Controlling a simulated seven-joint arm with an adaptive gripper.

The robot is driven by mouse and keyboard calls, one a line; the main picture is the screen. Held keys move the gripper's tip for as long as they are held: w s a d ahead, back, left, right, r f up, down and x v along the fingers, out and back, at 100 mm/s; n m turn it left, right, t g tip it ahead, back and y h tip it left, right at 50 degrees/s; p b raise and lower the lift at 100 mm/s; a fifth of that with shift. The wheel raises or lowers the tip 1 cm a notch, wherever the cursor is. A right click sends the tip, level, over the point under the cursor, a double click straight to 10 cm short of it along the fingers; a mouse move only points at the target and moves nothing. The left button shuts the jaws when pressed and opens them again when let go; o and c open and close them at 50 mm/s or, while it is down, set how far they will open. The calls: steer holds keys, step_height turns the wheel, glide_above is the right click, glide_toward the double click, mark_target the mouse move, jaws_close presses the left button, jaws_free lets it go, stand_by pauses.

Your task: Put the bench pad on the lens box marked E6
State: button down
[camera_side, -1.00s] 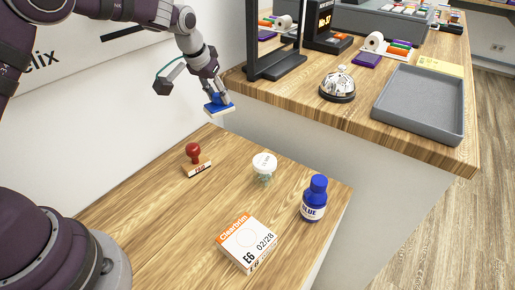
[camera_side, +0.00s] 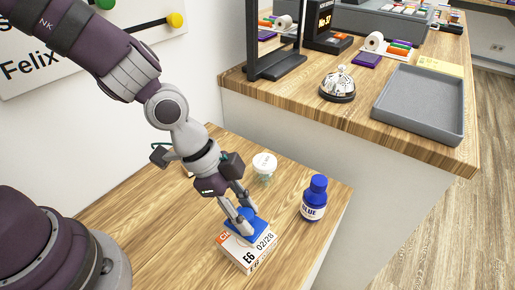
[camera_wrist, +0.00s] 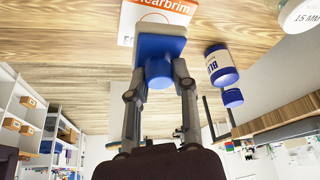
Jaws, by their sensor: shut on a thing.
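My gripper (camera_side: 249,220) is shut on the bench pad (camera_side: 243,235), a blue square block with a round blue knob and a pale underside. In the wrist view my gripper (camera_wrist: 160,75) has its fingers on either side of the knob, and the pad (camera_wrist: 160,47) faces the box. The lens box marked E6 (camera_side: 257,252) is white with an orange end and lies flat on the lower wooden bench. The pad is over the box's back part and hides some of its top. I cannot tell whether they touch. The box also shows in the wrist view (camera_wrist: 184,10).
A blue glue bottle (camera_side: 314,198) stands right of the box. A white-lidded jar (camera_side: 264,163) stands behind. A stamp is mostly hidden behind my arm. The higher counter (camera_side: 300,98) holds a bell (camera_side: 338,84) and a grey tray (camera_side: 455,138).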

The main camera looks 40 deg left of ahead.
steer(key=shift+f, duration=1.35)
steer(key=shift+f, duration=0.1)
steer(key=c, duration=0.9)
jaws_free()
steer(key=v, duration=1.2)
steer(key=s+a+r+n+t+y, duration=0.3)
steer(key=a+r+n+y, duration=0.1)
steer(key=a+n, duration=0.7)
steer(key=shift+a+r+n, duration=0.4)
steer(key=shift+r+n, duration=0.25)
steer(key=shift+n, duration=0.25)
